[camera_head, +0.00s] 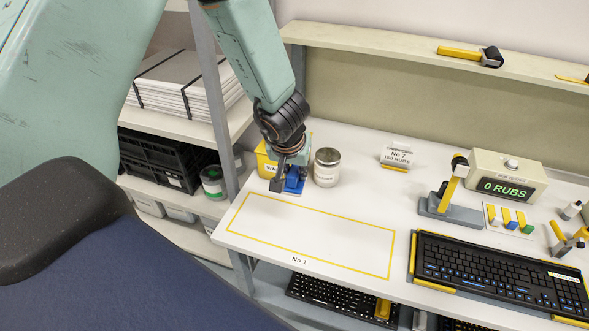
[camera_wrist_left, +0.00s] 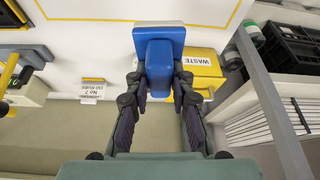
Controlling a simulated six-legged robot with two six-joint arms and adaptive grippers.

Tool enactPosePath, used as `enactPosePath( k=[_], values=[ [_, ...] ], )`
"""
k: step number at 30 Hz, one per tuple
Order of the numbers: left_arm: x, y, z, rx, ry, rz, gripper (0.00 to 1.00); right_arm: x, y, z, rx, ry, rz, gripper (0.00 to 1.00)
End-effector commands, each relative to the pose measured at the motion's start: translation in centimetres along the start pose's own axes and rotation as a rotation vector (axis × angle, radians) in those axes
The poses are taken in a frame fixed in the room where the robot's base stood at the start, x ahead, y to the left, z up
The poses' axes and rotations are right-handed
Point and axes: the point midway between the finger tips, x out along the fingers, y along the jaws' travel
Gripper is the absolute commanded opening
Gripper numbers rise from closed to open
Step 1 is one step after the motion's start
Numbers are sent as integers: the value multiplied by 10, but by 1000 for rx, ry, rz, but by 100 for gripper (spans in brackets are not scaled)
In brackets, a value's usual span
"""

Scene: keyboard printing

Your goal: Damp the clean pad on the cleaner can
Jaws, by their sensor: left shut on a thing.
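My left gripper (camera_head: 283,178) is shut on a blue block (camera_head: 294,183). In the left wrist view the gripper (camera_wrist_left: 160,95) has its fingers on both sides of the blue block (camera_wrist_left: 159,62), which has a pale layer, likely the pad (camera_wrist_left: 158,24), along its far face. The block is at the back left of the table, near the yellow outline. The can (camera_head: 326,172), a pale cylinder with a metal top, stands upright just to the right of the block, apart from it. I cannot make out the can in the left wrist view. My right gripper is not in view.
A yellow waste bin (camera_head: 267,168) stands just behind and left of the gripper. The yellow-outlined area (camera_head: 310,238) marked No 1 is empty. A keyboard (camera_head: 500,275), a rub counter (camera_head: 506,176) and a stand (camera_head: 449,208) occupy the right. A shelf (camera_head: 420,52) runs along the back.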

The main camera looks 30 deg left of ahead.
Motion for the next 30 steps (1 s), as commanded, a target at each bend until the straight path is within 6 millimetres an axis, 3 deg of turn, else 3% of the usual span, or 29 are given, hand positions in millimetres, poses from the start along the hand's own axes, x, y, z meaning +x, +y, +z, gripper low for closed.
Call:
enactPosePath(
  k=[6,16,30],
  values=[
    [0,0,0,0,0,0,0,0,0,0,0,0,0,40],
    [4,3,3,23,-1,10,0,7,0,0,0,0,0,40],
    [51,45,58,435,-22,181,0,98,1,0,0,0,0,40]
  ],
)
